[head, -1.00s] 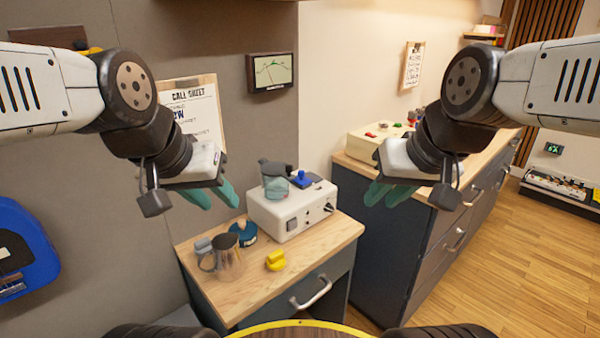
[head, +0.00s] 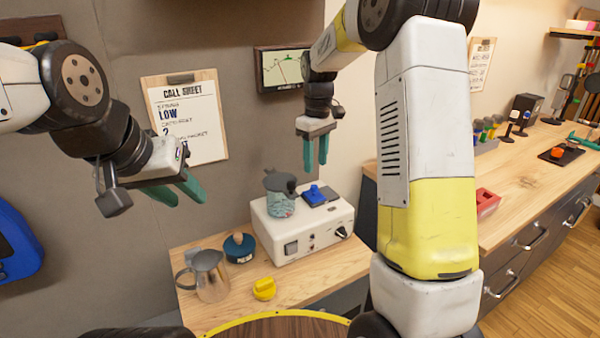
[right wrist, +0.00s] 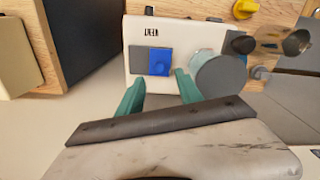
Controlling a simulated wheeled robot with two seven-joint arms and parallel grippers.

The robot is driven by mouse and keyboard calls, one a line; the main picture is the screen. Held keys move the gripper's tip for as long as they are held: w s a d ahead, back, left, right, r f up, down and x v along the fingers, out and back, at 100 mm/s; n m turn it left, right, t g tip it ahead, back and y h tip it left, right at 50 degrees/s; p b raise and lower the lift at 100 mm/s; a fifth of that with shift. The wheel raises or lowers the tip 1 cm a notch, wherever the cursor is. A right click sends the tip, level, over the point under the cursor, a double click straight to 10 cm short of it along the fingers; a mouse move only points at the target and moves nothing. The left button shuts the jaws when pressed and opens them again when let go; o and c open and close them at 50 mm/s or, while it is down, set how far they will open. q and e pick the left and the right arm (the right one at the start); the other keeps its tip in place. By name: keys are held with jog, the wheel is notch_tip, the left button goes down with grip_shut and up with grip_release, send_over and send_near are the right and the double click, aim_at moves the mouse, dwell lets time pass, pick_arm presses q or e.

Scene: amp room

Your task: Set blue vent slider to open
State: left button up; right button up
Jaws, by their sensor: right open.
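The blue vent slider (head: 315,193) sits on a dark plate on top of a cream box (head: 300,232) on the small wooden table. In the right wrist view the blue slider (right wrist: 160,62) covers one half of the plate, beside a bare grey half. My right gripper (head: 315,158) points down, open and empty, above the slider and apart from it. In the right wrist view its green fingertips (right wrist: 158,82) lie on the near side of the slider. My left gripper (head: 188,192) hangs at the left, away from the box, its two fingers apart with nothing between them.
A metal pitcher (head: 208,275), a dark blue round tool (head: 240,246) and a yellow piece (head: 264,288) are on the small table. A long counter (head: 535,170) lies at the right.

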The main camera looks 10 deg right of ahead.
aim_at(314, 185)
jog(key=shift+w+a+f, duration=0.1)
jog(key=shift+w+f, duration=0.15)
jog(key=shift+f, duration=0.55)
notch_tip(314, 185, down, 7)
jog(key=shift+r, duration=0.2)
grip_shut()
dwell(0.9)
